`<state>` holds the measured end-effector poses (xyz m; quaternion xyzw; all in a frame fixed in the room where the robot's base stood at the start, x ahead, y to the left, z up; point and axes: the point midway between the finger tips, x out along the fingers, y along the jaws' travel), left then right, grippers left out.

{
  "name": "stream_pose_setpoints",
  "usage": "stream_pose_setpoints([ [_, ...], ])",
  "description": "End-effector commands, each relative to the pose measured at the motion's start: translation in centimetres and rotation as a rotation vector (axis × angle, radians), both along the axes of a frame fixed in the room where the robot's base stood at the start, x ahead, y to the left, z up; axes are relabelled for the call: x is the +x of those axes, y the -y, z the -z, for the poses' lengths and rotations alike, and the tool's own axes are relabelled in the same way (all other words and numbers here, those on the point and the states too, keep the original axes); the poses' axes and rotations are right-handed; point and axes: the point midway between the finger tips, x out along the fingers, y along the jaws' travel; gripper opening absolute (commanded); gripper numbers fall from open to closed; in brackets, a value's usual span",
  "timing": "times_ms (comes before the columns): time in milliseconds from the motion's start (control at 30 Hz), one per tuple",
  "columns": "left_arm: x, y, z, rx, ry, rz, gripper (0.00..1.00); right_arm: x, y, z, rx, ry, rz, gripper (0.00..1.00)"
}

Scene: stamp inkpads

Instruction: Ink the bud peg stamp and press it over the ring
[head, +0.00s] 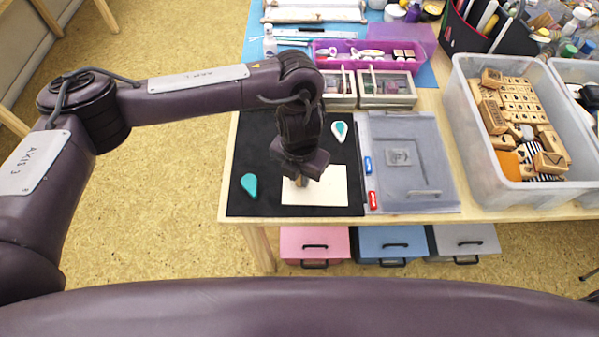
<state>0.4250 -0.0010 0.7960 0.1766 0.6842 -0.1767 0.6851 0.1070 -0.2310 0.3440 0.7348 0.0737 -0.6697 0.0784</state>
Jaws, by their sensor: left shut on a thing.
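My left gripper (302,174) points down over the white card (328,192), at the card's left part. It is shut on a small wooden peg stamp (301,182), of which only a little shows below the fingers. I cannot tell whether the stamp touches the card. A teardrop-shaped pad with a white rim and teal middle (340,130) lies at the back of the black mat (262,207). A plain teal teardrop piece (249,184) lies at the mat's left. I cannot make out a ring on the card. My right gripper is not in view.
Right of the mat lies a grey folder (430,165) with red and blue small items on its left edge. A clear bin (470,120) of wooden stamps stands further right. Two small boxes (388,88) and a purple tray (420,60) stand behind. The mat's left part is mostly free.

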Motion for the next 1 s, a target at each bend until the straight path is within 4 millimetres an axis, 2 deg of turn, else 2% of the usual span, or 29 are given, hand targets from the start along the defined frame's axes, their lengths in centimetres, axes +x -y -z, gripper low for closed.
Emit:
stream_pose_setpoints([
  [1000,0.0,0.0,-1.7,0.001,0.0,0.0,0.03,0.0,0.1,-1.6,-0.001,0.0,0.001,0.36],
])
